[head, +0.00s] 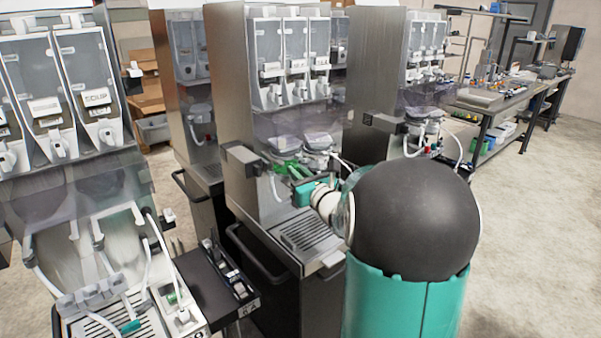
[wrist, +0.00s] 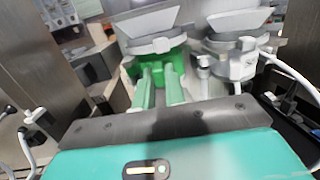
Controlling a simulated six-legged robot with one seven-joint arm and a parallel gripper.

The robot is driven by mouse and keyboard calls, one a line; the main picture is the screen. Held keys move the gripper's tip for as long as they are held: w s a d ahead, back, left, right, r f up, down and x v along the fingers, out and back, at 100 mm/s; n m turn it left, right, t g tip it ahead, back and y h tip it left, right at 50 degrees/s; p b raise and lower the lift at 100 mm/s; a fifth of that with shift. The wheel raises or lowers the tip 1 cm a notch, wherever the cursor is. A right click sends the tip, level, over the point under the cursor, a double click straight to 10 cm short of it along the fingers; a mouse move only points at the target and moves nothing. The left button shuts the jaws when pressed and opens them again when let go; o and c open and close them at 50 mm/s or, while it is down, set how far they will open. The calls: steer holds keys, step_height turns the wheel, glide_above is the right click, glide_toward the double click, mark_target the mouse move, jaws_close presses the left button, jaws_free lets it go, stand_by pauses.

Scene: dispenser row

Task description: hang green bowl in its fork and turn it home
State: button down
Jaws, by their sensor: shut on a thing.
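The green bowl (head: 283,168) is at the front of the middle dispenser, under its canisters, at the end of my arm. In the wrist view the green bowl (wrist: 150,62) sits under a grey ring and a pale funnel-like top. My gripper (head: 297,178) reaches it from the front right and is shut on it. In the wrist view my gripper (wrist: 160,88) points straight at the bowl's near side. The fork is hidden behind the bowl and gripper, so I cannot tell how the bowl sits in it.
A similar whitish bowl (wrist: 232,60) with a hose is close on the right. A steel side panel (wrist: 25,60) stands close on the left. A slotted drip tray (head: 308,232) lies below my gripper. Another dispenser (head: 75,90) stands at the left; open floor lies right.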

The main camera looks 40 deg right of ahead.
stand_by(0.3)
steer(key=shift+a+m+h, duration=0.1)
steer(key=shift+m+h, duration=0.2)
steer(key=shift+w+a+m+h, duration=0.1)
steer(key=shift+a+m+h, duration=0.45)
steer(key=shift+h, duration=0.45)
steer(key=shift+d+m+g+h, duration=0.1)
steer(key=shift+m+g+h, duration=0.2)
steer(key=shift+m, duration=0.05)
steer(key=c, duration=1.4)
jaws_free()
